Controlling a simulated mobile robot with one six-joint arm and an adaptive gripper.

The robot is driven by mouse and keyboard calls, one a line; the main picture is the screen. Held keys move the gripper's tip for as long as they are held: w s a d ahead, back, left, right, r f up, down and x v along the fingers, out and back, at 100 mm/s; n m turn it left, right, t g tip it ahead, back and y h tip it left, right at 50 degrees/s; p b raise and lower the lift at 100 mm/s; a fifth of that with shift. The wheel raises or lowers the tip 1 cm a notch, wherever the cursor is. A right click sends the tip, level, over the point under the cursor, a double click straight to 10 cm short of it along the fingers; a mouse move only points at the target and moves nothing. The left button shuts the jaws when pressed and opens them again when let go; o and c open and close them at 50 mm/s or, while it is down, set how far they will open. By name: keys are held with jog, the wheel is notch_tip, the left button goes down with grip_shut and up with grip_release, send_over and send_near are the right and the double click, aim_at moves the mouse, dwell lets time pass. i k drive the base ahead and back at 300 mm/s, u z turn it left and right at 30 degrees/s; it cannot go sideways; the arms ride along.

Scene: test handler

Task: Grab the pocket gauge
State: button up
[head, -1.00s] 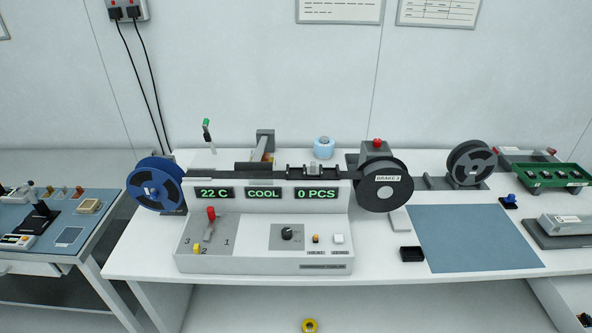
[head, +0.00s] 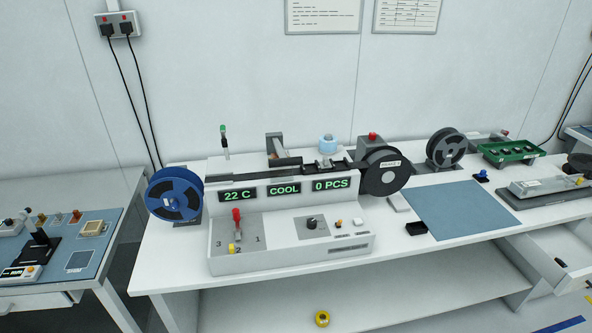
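I cannot pick out the pocket gauge for sure in the head view; several items are too small to identify. The taping machine (head: 290,252) stands on the white bench, with displays reading 22 C, COOL and 0 PCS. A blue reel (head: 174,195) is at its left end and a dark reel (head: 383,173) at its right end. A small black open box (head: 416,228) and a flat light-grey piece (head: 398,202) lie beside the blue-grey mat (head: 462,209). My gripper is not in view.
A second table (head: 140,200) at left holds small devices on a blue mat. A green tray (head: 510,152) and a grey device (head: 545,188) stand at right, above an open drawer (head: 590,250). A yellow roll (head: 322,318) lies below the bench. The mat is clear.

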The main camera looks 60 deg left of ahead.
aim_at(324, 165)
jog(key=k, duration=1.3)
jog(key=u, duration=2.1)
jog(key=i, duration=0.7)
jog(key=u, duration=0.15)
